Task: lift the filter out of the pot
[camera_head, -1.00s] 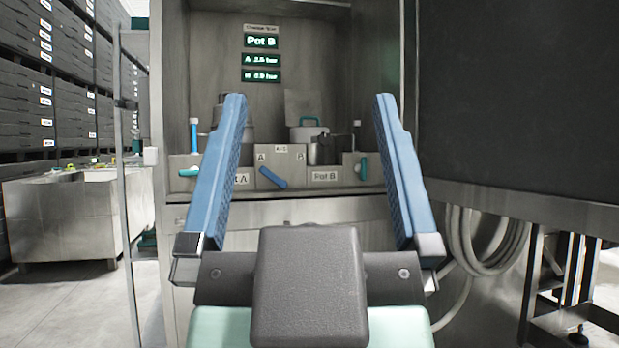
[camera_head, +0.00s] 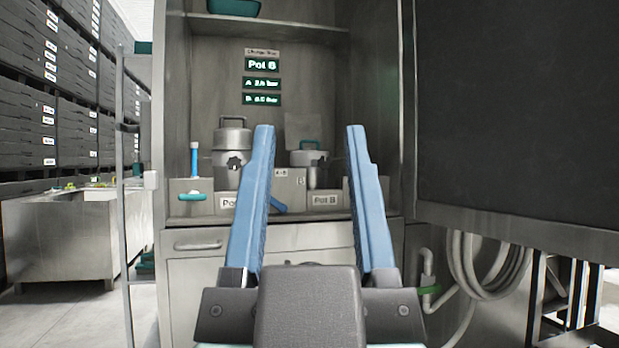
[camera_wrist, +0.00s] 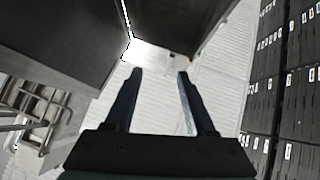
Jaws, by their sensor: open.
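Pot B (camera_head: 317,178) is a grey metal pot behind a label reading "Pot B" on the cabinet counter. A teal handle (camera_head: 309,143) shows at its top; whether it belongs to a filter or a lid I cannot tell, and the pot's inside is hidden. My gripper (camera_head: 309,128) is open and empty, its two blue fingers pointing up in the head view. It is in front of the counter, apart from the pots. The right finger covers part of the area right of Pot B. In the wrist view, my gripper (camera_wrist: 159,73) has only floor and cabinet surfaces beyond it.
A taller lidded pot (camera_head: 231,155) stands left of Pot B. A blue lever (camera_head: 280,208) and a teal valve handle (camera_head: 192,196) sit at the counter front. A large dark panel (camera_head: 512,115) and coiled hoses (camera_head: 480,265) are on the right. A shelf (camera_head: 265,22) crosses above.

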